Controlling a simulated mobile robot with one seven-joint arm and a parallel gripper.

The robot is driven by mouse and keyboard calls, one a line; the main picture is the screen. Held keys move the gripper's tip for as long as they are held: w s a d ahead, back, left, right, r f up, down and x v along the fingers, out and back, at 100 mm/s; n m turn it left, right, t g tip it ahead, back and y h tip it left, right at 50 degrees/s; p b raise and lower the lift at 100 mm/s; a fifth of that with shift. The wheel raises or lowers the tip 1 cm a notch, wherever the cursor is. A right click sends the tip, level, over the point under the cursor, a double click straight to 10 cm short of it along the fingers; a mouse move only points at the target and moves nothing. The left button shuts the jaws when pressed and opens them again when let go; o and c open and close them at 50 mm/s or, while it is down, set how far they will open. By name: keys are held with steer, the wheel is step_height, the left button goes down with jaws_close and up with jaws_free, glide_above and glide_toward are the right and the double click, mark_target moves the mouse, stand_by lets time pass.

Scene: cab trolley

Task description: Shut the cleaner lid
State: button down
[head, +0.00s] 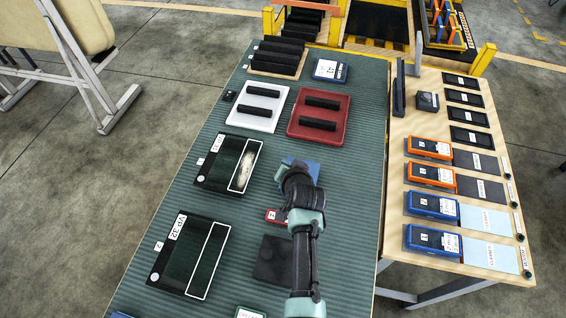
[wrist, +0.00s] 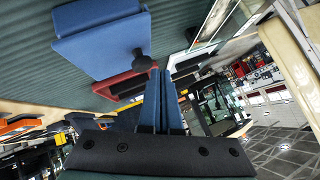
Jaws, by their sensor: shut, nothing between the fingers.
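A blue box-like piece (head: 311,168), probably the cleaner, sits on the green ribbed mat (head: 352,170) and is partly hidden behind my gripper in the head view. In the wrist view a blue slab (wrist: 100,48) with a second blue part (wrist: 92,14) shows at the upper left. A round black knob (wrist: 141,61) is at its edge. I cannot tell the lid's angle for certain. My gripper (wrist: 160,72) is shut and empty, its blue fingertips close to the knob. I cannot tell if they touch it.
A small red piece (head: 273,216) and a dark square block (head: 274,261) lie by my arm. White (head: 239,113) and red (head: 337,118) trays stand further back. Two black panels (head: 229,163) lie to the left. Orange and blue boxes line the wooden table (head: 396,215) to the right.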

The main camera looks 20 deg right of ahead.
steer(key=s+a+r+p, duration=0.2)
steer(key=s+a+r, duration=0.2)
steer(key=r, duration=0.6)
steer(key=shift+v, duration=0.8)
steer(key=w+a+r+n+t, duration=0.2)
steer(key=a+r+t, duration=0.15)
steer(key=r, duration=1.25)
steer(key=w+a+r+n+t, duration=0.25)
steer(key=r+t, duration=0.25)
steer(key=r, duration=1.2)
steer(key=s+a+r+n+t, duration=0.1)
steer(key=s+a+r+t, duration=0.1)
steer(key=s+r, duration=0.3)
steer(key=s+a+r+n+t+y, duration=0.1)
steer(key=s+r+t, duration=0.3)
steer(key=r, duration=0.9)
steer(key=s+a+r+n+t, duration=0.2)
steer(key=s+a+r+t, duration=0.1)
steer(key=s+r, duration=0.4)
step_height(320, 180, up, 2)
steer(key=shift+s+a+r+y, duration=0.1)
steer(key=shift+s+a+y, duration=0.2)
steer(key=shift+s+a, duration=0.1)
steer(key=shift+n, duration=0.25)
